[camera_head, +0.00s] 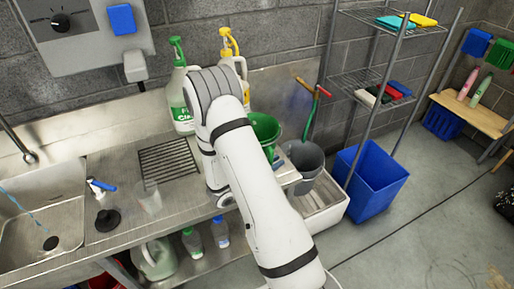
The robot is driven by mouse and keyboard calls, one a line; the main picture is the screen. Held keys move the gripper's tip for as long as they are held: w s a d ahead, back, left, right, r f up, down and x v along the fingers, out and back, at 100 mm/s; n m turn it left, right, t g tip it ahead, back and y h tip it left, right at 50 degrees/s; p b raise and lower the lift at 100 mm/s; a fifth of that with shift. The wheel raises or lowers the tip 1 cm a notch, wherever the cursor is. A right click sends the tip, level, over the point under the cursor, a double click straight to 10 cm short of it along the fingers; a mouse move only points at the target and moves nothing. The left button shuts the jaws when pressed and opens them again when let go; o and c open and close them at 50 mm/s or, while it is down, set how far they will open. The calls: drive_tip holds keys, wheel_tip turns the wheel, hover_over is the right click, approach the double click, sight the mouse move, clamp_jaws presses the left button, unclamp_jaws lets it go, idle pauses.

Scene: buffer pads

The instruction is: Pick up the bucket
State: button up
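A green bucket (265,129) sits behind my white arm, near the right end of the steel counter (118,169). My arm hides its left and lower part. A dark grey bucket (305,160) stands to its right, at the white floor basin (323,209). Which of the two the task means is not shown. My arm rises from the bottom of the view and bends down over the counter. Its wrist part (221,196) shows near the counter's front edge. My gripper's fingers are hidden behind the arm, so I cannot see whether they touch anything.
A white-and-green jug (181,108) and a yellow-topped spray bottle (231,50) stand against the wall. The sink (40,215) is at left. A blue bin (372,180) and wire rack (362,83) stand at right. Open floor lies at lower right.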

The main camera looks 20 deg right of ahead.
sight(275, 140)
clamp_jaws()
drive_tip(key=shift+r, duration=0.2)
wheel_tip(275, 140, up, 10)
drive_tip(key=b, duration=0.1)
drive_tip(key=shift+f, duration=0.15)
idle(0.4)
drive_tip(key=shift+o, duration=0.4)
unclamp_jaws()
clamp_jaws()
drive_tip(key=shift+a, duration=0.1)
